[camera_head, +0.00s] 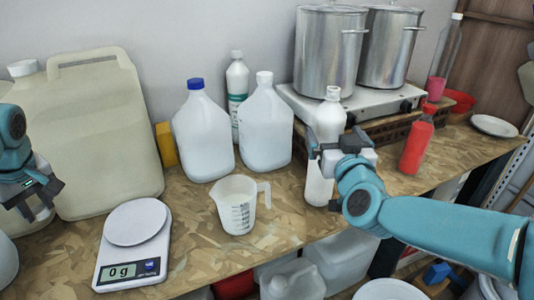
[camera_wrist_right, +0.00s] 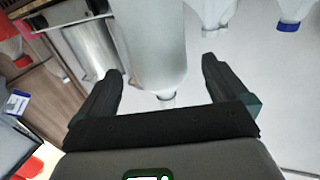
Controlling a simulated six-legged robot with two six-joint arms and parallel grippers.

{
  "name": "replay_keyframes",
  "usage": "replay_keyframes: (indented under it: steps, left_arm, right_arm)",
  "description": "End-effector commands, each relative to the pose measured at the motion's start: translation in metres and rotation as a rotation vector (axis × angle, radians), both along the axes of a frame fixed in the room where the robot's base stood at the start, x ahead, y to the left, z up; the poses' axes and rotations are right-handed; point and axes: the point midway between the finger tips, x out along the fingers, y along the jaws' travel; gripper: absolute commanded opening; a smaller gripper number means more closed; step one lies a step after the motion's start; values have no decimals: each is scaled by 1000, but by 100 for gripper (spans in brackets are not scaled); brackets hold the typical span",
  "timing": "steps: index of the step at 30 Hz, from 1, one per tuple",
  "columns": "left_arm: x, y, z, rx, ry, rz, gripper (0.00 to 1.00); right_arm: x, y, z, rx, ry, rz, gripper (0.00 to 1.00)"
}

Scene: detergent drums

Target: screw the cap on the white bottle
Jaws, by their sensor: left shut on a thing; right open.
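The white bottle (camera_head: 329,121) stands upright near the front of the wooden worktop. In the right wrist view it hangs upside down in the picture (camera_wrist_right: 150,45), its narrow neck end between my fingers. My right gripper (camera_head: 322,145) is open, its fingers to either side of the bottle in the head view; it also shows in the wrist view (camera_wrist_right: 160,90). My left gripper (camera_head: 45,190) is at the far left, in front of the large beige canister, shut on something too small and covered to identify. I cannot make out a separate cap.
A measuring jug (camera_head: 237,207) and a scale (camera_head: 135,240) reading 0 g stand left of the bottle. Behind are a blue-capped jug (camera_head: 203,140), a white-capped jug (camera_head: 266,130) and a beige canister (camera_head: 100,140). A red bottle (camera_head: 416,145) stands to the right, pots (camera_head: 328,50) behind.

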Motion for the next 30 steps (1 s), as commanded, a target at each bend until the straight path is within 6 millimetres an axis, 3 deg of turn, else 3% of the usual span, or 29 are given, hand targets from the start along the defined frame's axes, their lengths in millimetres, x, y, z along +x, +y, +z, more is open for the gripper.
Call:
replay_keyframes:
  steps: [12,23,24,25,30]
  left_arm:
    - [0,0,15,0,1,0,2]
    - [0,0,15,0,0,0,2]
    - [0,0,15,0,0,0,2]
    - [0,0,15,0,0,0,2]
    - [0,0,15,0,0,0,2]
  right_arm:
    - [49,-3,0,1,1,0,100]
    - [52,-3,-2,0,0,1,100]
    - [52,-3,-2,0,0,1,97]
    - [51,-3,-2,0,0,1,87]
    - [51,-3,-2,0,0,1,32]
